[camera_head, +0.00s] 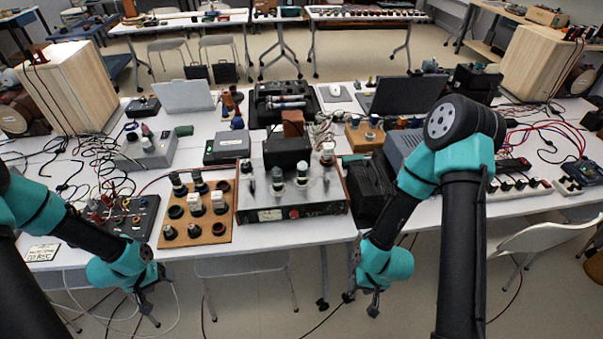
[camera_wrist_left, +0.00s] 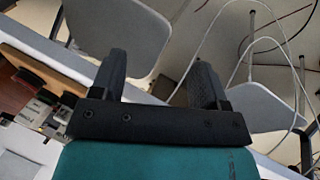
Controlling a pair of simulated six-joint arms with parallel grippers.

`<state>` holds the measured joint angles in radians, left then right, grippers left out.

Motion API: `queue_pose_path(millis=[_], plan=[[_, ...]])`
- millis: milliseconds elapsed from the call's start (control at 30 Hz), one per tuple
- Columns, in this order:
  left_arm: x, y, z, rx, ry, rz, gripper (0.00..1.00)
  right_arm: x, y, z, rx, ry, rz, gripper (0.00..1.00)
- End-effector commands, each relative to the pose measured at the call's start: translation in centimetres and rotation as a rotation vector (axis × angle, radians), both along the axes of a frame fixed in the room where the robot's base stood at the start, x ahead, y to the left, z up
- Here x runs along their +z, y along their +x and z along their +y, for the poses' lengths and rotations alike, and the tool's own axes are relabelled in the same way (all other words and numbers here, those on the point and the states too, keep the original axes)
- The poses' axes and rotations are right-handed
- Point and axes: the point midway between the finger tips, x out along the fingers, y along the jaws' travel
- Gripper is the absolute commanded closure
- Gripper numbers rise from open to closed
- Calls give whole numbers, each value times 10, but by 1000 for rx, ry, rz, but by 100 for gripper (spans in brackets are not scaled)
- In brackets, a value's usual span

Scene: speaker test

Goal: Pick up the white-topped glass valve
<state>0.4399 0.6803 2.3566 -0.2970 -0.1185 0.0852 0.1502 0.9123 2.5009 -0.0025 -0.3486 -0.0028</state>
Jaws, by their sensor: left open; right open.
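A wooden board (camera_head: 228,233) holds several small valves and sockets, left of the metal amplifier chassis (camera_head: 245,205). Two parts with white tops stand on it, a left one (camera_head: 194,202) and a right one (camera_head: 218,201). Glass valves (camera_head: 277,180) also stand on the chassis. I cannot tell for certain which is the white-topped glass valve. My left gripper (camera_head: 150,308) is low at the table's front edge, left of the board; in the left wrist view its fingers (camera_wrist_left: 162,80) are apart with nothing between them. My right gripper (camera_head: 361,303) is open and empty, in front of the table.
A black panel with knobs (camera_head: 130,218) sits left of the board. A grey box (camera_head: 147,150) and loose cables lie behind it. A black transformer (camera_head: 287,152) tops the chassis. A chair (camera_head: 245,266) stands under the table's front. A narrow table strip before the board is clear.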

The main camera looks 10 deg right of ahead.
Motion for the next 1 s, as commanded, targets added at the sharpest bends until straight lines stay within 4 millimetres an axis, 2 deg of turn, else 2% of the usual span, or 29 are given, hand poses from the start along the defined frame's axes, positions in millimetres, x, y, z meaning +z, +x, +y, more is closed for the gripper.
queue_pose_path(millis=[100, 300, 433, 567, 767, 867, 1000], plan=[[11, 6, 31, 29, 23, -7, 32, 0, 0, 0, 0, 0, 0, 57], [32, 23, 74, 87, 62, 1, 32, 0, 0, 0, 0, 0, 0, 57], [45, 41, 87, 134, 76, 20, 32, 0, 0, 0, 0, 0, 0, 57], [55, 62, 87, 180, 79, 40, 32, 0, 0, 0, 0, 0, 0, 57], [70, 99, 74, 257, 75, 76, 32, 0, 0, 0, 0, 0, 0, 57], [78, 119, 61, 297, 70, 96, 32, 0, 0, 0, 0, 0, 0, 57], [93, 154, 32, 370, 61, 130, 32, 0, 0, 0, 0, 0, 0, 57]])
